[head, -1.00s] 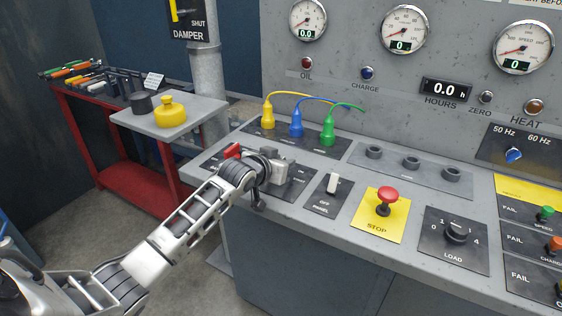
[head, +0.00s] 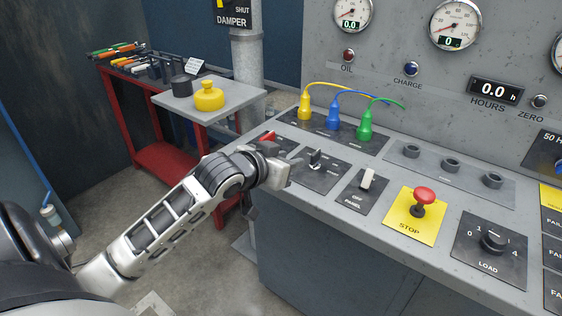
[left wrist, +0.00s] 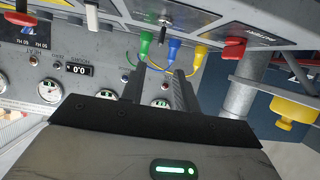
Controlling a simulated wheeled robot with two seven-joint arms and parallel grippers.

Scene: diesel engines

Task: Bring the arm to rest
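My left arm comes in from the left in the head view, and its gripper (head: 290,170) hangs at the front left edge of the control desk. It is beside a red handle (head: 267,138) and a small toggle switch (head: 315,158), apart from the switch. In the left wrist view the two fingers of the left gripper (left wrist: 160,78) stand apart with nothing seen between them. That view also shows the toggle switch (left wrist: 165,19) and the red handle (left wrist: 233,48), marked BATTERY. My right gripper is in neither view.
On the desk are yellow, blue and green plugs (head: 333,118), a white-levered panel switch (head: 367,180), a red STOP button (head: 424,196) and a LOAD knob (head: 494,242). A red tool bench (head: 165,168) and a grey shelf (head: 228,104) with a yellow object (head: 209,97) stand left.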

